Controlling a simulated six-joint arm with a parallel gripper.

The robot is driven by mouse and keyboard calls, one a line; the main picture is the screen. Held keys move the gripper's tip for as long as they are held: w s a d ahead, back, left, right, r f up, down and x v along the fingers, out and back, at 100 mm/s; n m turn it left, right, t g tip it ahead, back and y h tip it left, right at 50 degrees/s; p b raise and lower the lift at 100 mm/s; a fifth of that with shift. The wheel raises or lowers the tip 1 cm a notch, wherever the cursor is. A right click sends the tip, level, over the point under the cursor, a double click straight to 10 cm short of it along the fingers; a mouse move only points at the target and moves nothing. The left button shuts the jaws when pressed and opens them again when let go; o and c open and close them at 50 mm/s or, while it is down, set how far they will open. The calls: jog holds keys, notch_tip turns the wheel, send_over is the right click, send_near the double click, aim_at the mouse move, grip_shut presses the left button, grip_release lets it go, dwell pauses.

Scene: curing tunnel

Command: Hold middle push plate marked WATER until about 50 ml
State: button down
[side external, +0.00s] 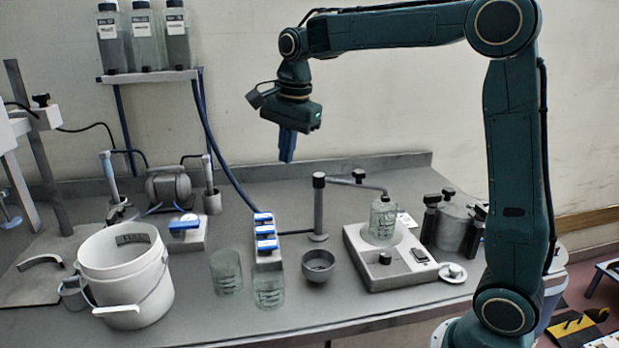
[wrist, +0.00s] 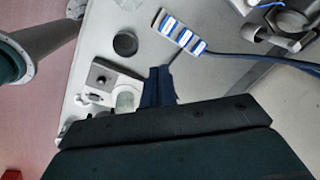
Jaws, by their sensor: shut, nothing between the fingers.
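A grey dispenser block (side external: 268,255) stands on the bench with three blue-and-white push plates in a row. The middle push plate (side external: 266,231) lies between the other two; no WATER marking is readable. The row of plates also shows in the wrist view (wrist: 182,32), near the top. A clear glass beaker (side external: 269,292) stands at the block's front end, and a second beaker (side external: 226,273) stands to its left. Liquid levels cannot be read. My gripper (side external: 287,158) is shut and empty, pointing down, high above the bench and apart from the plates. Its fingers show in the wrist view (wrist: 159,84).
A dark bowl (side external: 318,266) and a hotplate-like unit (side external: 377,270) bearing a glass jar (side external: 382,218) stand right of the block. A post (side external: 318,207) rises behind the bowl. A white bucket (side external: 125,272) stands left. Three bottles sit on a shelf (side external: 150,76) behind.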

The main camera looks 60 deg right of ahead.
aim_at(266, 229)
jog(key=w+d+f+m+g, duration=0.2)
jog(key=w+d+f+m, duration=0.2)
jog(key=w+f+m, duration=0.4)
jog(key=w+m, duration=0.1)
jog(key=w, duration=0.2)
jog(key=shift+d+f, duration=0.3)
jog(key=shift+f, duration=0.05)
jog(key=shift+w+f, duration=0.1)
jog(key=shift+f, duration=0.05)
notch_tip(266, 229, down, 14)
jog(key=shift+r, duration=0.15)
dwell(0.5)
